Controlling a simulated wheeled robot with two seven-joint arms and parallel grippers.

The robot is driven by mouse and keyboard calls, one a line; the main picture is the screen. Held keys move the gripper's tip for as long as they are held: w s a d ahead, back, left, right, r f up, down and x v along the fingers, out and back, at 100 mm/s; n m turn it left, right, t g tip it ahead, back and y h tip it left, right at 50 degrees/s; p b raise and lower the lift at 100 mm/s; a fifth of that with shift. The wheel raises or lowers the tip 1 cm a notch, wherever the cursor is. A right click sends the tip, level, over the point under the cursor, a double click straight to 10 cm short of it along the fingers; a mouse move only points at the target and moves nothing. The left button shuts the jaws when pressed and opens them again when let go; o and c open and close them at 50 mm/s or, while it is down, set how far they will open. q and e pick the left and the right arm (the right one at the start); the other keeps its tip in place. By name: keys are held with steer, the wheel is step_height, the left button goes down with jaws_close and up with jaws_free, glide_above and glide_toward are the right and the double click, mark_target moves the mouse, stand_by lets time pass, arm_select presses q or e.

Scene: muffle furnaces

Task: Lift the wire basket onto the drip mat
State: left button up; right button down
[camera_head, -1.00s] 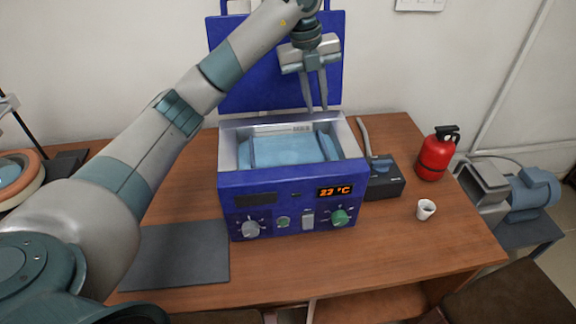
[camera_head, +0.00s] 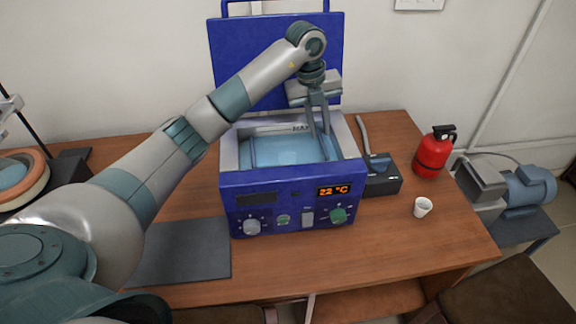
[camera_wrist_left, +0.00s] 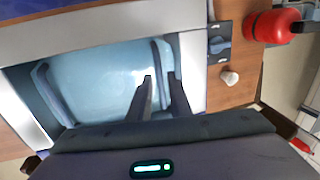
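The wire basket sits down in the blue water bath (camera_head: 290,190). Its left bar (camera_wrist_left: 48,92) and right bar (camera_wrist_left: 158,52) show in the left wrist view; the rest is hard to make out through the water. The bath's lid stands open. My left gripper (camera_head: 319,130) points down into the bath's right half. Its fingers (camera_wrist_left: 160,77) are apart, one on each side of the right bar as seen from above; I cannot tell if they touch it. The dark grey drip mat (camera_head: 180,252) lies flat and empty on the table, left of the bath. My right gripper is out of view.
A dark box with a grey lever (camera_head: 382,178), a small white cup (camera_head: 422,207) and a red extinguisher (camera_head: 434,153) stand right of the bath. A round orange-rimmed vessel (camera_head: 22,172) is at the far left. The table front is clear.

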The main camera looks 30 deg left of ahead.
mark_target(321, 138)
arm_select(q)
steer(key=shift+w+f+p, duration=0.1)
steer(key=shift+f+p, duration=0.4)
steer(key=f, duration=0.1)
steer(key=f+p, duration=0.1)
steer(key=f, duration=0.1)
steer(key=shift+w+d+p, duration=0.2)
steer(key=shift+p, duration=0.1)
steer(key=shift+w+f, duration=0.1)
steer(key=shift+f, duration=0.45)
jaws_close()
